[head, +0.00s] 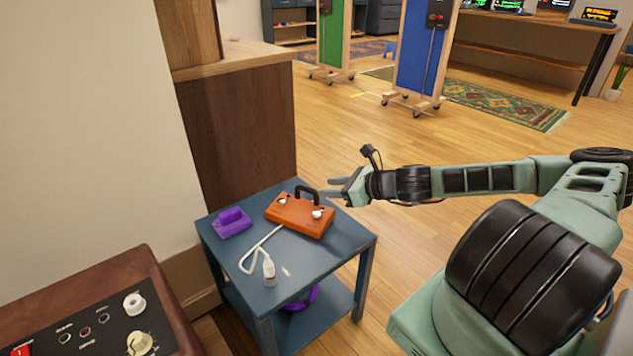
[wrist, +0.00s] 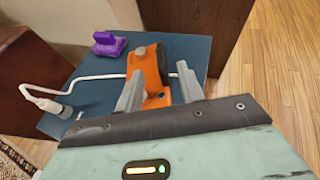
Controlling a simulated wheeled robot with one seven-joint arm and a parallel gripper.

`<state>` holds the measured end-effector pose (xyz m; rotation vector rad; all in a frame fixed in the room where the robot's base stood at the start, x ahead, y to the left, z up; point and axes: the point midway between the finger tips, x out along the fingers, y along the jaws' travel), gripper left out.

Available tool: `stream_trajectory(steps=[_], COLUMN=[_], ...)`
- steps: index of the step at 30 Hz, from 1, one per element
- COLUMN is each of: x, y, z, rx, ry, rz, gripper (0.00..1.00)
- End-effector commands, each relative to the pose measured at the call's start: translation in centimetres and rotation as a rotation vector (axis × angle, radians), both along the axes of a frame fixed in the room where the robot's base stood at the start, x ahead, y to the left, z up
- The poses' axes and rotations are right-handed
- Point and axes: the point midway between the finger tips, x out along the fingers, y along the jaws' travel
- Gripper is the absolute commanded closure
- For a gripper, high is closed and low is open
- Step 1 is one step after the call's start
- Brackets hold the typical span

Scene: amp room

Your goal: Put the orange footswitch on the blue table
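The orange footswitch (head: 298,218) sits on top of the small blue table (head: 335,243). It has a black arched handle and two pale round switches. In the wrist view, the orange footswitch (wrist: 147,72) shows beyond and between my fingers. My gripper (head: 324,187) is to the right of the handle in the head view, with its fingers pointing left. In the wrist view, my gripper (wrist: 158,82) has its two grey fingers spread apart with nothing clamped between them. I cannot tell whether a fingertip touches the handle.
A purple pedal-like object (head: 231,222) and a white cable with a plug (head: 269,270) share the tabletop. A purple ring (head: 302,299) lies on the lower shelf. A wooden cabinet (head: 240,130) stands behind, and a control console (head: 95,310) at front left. Open floor lies right.

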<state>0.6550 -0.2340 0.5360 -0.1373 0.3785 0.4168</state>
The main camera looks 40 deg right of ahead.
Motion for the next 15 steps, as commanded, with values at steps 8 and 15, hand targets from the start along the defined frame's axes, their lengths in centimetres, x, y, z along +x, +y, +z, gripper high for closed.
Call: stream_trajectory(steps=[8,15], x=[-2.7,-3.7], y=[-0.9,6.1], z=[1.3,0.0], rx=[-0.004,-0.185], ry=[0.001,0.025], rz=[0.009,0.337], gripper=[0.62,0.62])
